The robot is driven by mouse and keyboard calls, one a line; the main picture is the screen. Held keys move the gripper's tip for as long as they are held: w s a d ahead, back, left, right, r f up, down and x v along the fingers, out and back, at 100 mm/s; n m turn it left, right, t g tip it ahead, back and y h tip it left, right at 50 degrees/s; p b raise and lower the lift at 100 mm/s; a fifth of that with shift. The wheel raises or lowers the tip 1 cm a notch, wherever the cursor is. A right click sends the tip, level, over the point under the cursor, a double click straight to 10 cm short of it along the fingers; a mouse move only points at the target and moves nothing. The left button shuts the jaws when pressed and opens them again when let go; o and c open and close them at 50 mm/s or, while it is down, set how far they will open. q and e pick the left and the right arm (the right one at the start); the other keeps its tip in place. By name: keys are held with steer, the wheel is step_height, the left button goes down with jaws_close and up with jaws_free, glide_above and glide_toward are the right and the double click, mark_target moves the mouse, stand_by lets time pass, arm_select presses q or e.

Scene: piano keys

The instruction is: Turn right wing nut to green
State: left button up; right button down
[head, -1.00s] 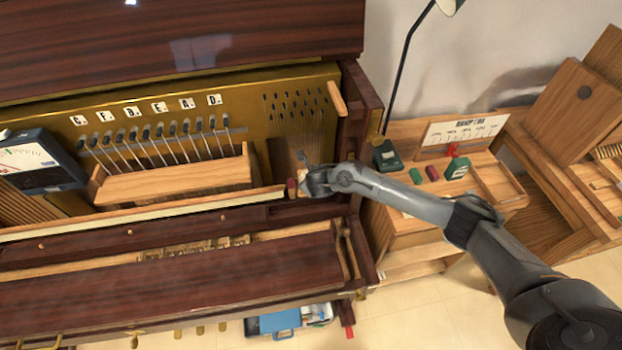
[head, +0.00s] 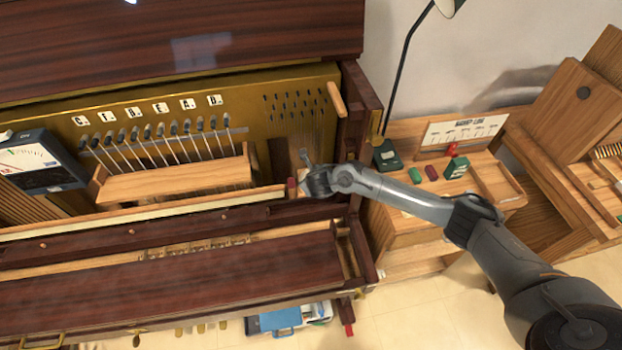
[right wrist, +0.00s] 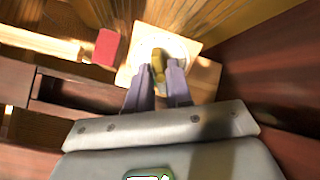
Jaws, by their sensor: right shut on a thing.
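A brass-yellow wing nut (right wrist: 158,66) stands upright on a pale round plate on a light wood block (right wrist: 205,76) in the right wrist view. My right gripper (right wrist: 158,78) is shut on it, one finger on each side. In the head view my right gripper (head: 306,172) is at the right end of the piano's inside, and the wing nut is hidden there. A meter (head: 38,162) with a pale dial stands at the left; part of its scale is green, and its needle is too small to read surely. My left gripper is not in view.
A red block (right wrist: 105,47) is close left of the wing nut. The dark piano side wall (right wrist: 270,70) is close on the right. A wooden rail (head: 178,181) and the fallboard (head: 170,280) lie left and below. A side table (head: 400,225) holds small items.

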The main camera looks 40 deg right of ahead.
steer(key=shift+m, duration=0.4)
steer(key=shift+r+m+p, duration=0.1)
steer(key=shift+m+p, duration=0.25)
steer(key=shift+m, duration=0.55)
steer(key=shift+m+p, duration=0.35)
steer(key=shift+m, duration=0.45)
